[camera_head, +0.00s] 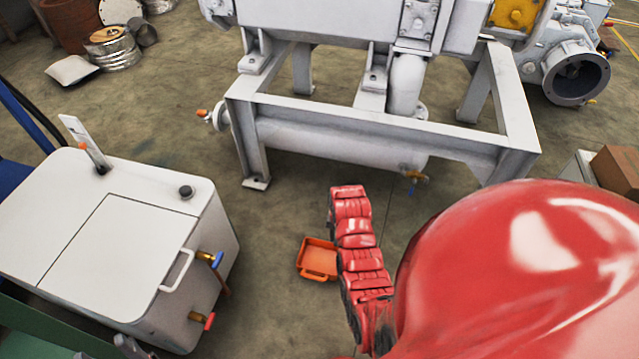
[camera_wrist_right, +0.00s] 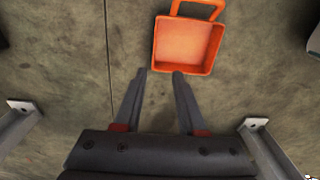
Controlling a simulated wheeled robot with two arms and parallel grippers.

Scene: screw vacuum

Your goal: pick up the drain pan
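The drain pan (camera_head: 317,260) is a small orange square tray with a loop handle, lying on the floor in front of the grey machine frame. It looks empty in the right wrist view (camera_wrist_right: 188,45), with its handle on the side away from my gripper. My right gripper (camera_wrist_right: 159,74) is open, its fingers spread and nothing between them. Its fingertips are by the pan's near edge, mostly left of the pan's middle; I cannot tell whether they touch. In the head view my red right arm is just right of the pan and hides the gripper.
The grey machine frame (camera_head: 385,137) stands behind the pan, with a small brass valve (camera_head: 414,177) under its tank. A white tank with valves (camera_head: 125,235) stands to the left. Bare floor surrounds the pan. A brown box (camera_head: 617,170) is at the right.

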